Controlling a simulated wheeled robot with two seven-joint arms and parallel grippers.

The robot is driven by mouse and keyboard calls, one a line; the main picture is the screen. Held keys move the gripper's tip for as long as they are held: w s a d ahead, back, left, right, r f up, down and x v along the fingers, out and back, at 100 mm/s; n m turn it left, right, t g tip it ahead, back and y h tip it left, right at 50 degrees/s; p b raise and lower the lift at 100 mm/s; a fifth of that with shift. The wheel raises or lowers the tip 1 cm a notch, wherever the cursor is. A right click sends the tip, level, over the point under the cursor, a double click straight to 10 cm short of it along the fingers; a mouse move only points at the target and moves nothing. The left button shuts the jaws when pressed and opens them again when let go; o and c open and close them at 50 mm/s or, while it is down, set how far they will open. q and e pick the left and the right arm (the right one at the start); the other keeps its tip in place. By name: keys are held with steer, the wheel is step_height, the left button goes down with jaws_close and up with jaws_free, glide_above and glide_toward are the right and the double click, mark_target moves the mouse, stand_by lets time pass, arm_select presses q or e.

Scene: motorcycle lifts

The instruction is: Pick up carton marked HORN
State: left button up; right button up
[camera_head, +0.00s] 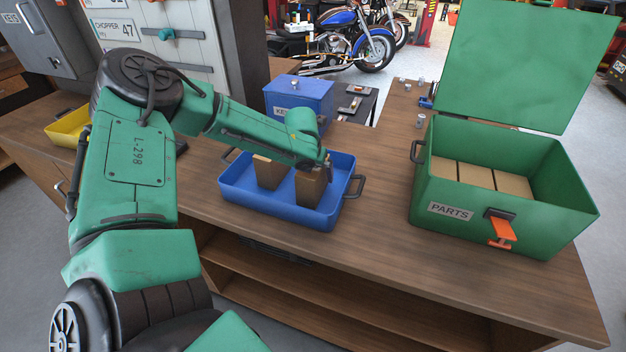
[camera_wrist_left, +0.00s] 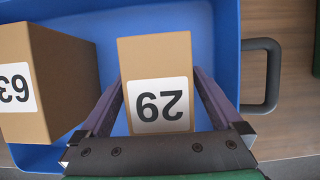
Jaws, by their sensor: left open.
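Two brown cartons stand in the blue tray (camera_head: 285,214). In the left wrist view one carton (camera_wrist_left: 155,62) has a white label that appears upside down and seems to read 62. The other carton (camera_wrist_left: 55,75), to its left, has a label that seems to read 63. No label reading HORN is legible. My left gripper (camera_wrist_left: 158,105) is open, with one finger on each side of the 62 carton. In the head view this is the right-hand carton (camera_head: 310,188), partly hidden by my gripper (camera_head: 312,168). My right gripper is out of view.
A green PARTS box (camera_head: 430,190) with its lid up holds several cartons at the right. A blue box (camera_head: 298,98) stands behind the tray. A yellow bin (camera_head: 68,128) is at the left. The wooden counter (camera_head: 380,225) is clear between tray and green box.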

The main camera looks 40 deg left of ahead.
arm_select(q)
steer(key=shift+r, duration=0.1)
steer(key=c, duration=1.6)
